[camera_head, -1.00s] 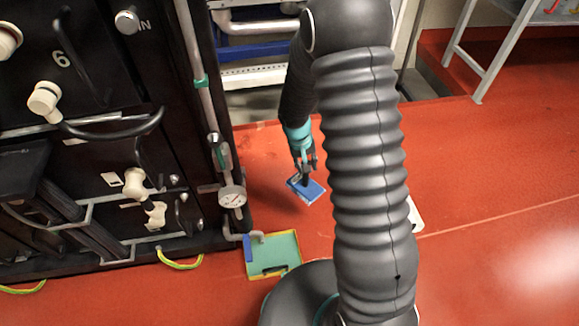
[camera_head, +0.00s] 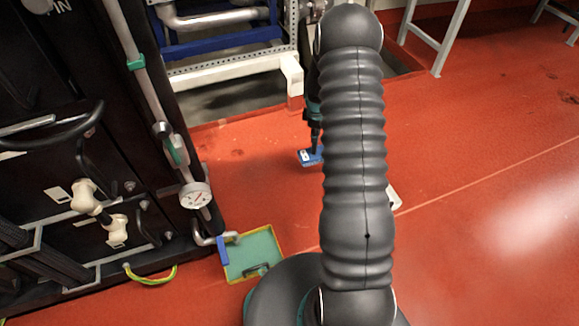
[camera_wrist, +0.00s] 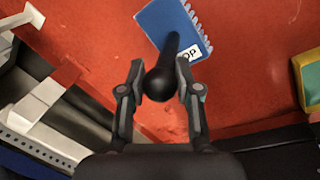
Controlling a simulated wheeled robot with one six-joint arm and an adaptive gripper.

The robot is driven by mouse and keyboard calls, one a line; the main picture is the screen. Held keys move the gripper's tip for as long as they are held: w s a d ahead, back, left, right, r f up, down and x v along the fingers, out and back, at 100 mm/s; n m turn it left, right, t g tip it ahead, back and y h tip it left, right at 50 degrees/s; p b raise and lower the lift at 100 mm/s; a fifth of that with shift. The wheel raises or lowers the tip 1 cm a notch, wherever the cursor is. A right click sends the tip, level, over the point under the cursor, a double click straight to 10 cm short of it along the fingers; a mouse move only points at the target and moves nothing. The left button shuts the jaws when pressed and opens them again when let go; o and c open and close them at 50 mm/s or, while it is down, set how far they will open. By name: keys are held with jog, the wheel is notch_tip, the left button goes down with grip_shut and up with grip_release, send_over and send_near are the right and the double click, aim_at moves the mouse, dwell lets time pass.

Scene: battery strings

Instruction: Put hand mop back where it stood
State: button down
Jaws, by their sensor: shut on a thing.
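The hand mop has a flat blue head (camera_head: 309,158) with a white label and a black handle. In the wrist view, my gripper (camera_wrist: 161,84) is shut on the black knobbed handle (camera_wrist: 172,47), and the blue head with its white label (camera_wrist: 190,54) extends beyond the fingers over the red floor. In the head view, my gripper (camera_head: 315,135) is partly hidden behind my arm. The mop hangs below it, and part of the blue head is covered by the arm. I cannot tell whether the head touches the floor.
A green tray with yellow edges (camera_head: 262,240) lies on the floor beside the black cabinet (camera_head: 50,215) at left. A white and blue rack (camera_head: 225,65) stands behind. Red floor (camera_head: 480,130) is open at right.

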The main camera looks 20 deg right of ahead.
jog(key=shift+d+f, duration=0.2)
jog(key=shift+d, duration=0.25)
jog(key=shift+w+f, duration=0.1)
jog(key=shift+w, duration=0.1)
jog(key=w+a+f+b, duration=0.2)
jog(key=w+a+f, duration=0.6)
jog(key=f, duration=0.2)
jog(key=shift+f+n, duration=0.3)
jog(key=shift+f, duration=0.1)
jog(key=shift+f, duration=0.15)
jog(key=c, duration=0.8)
grip_release()
